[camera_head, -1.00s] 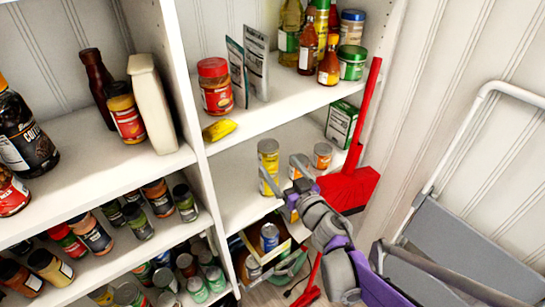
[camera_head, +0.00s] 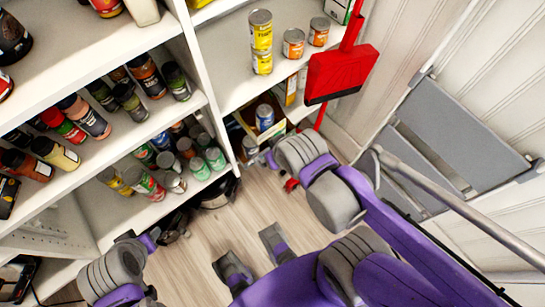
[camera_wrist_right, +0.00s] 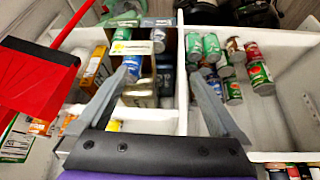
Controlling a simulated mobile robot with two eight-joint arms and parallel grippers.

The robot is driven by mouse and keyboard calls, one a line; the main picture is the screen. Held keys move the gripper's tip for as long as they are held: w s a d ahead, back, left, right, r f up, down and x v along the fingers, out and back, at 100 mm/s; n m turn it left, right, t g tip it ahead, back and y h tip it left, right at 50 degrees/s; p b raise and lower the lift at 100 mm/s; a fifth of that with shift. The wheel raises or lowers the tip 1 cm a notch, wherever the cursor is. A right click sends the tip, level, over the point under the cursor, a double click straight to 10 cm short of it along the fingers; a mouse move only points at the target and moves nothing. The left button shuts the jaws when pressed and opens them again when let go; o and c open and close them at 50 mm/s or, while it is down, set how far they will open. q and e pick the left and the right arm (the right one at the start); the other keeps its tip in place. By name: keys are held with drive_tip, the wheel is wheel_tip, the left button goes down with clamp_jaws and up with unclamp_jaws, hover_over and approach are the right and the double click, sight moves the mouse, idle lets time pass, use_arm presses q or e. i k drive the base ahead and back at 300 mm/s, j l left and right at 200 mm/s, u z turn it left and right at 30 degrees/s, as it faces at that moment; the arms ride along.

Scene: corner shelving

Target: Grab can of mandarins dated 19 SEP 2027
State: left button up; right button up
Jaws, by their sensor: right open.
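Two small orange-labelled cans, (camera_head: 293,43) and (camera_head: 318,31), stand upright on the middle corner shelf in the head view. Their dates and print are too small to read, so I cannot tell which is mandarins. Two yellow cans (camera_head: 261,31) are stacked to their left. Orange labels also show at the left of the right wrist view (camera_wrist_right: 40,127). My right gripper (camera_wrist_right: 158,78) is open and empty, its fingers spread in front of the lower shelving and apart from the orange cans. My left arm shows at lower left in the head view; its gripper cannot be made out.
A red dustpan (camera_head: 340,72) hangs right beside the orange cans. A box of cans (camera_head: 240,128) stands on the lower shelf. Jars and cans fill the left shelves. A grey folding step ladder (camera_head: 455,130) leans at the right. Wooden floor (camera_head: 215,225) lies open below.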

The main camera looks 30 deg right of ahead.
sight(294, 39)
drive_tip(key=z, duration=1.35)
drive_tip(key=l+u, duration=0.2)
drive_tip(key=u, duration=0.25)
drive_tip(key=i+l+u, duration=0.1)
drive_tip(key=u, duration=0.35)
drive_tip(key=l+u, duration=0.3)
drive_tip(key=u, duration=0.15)
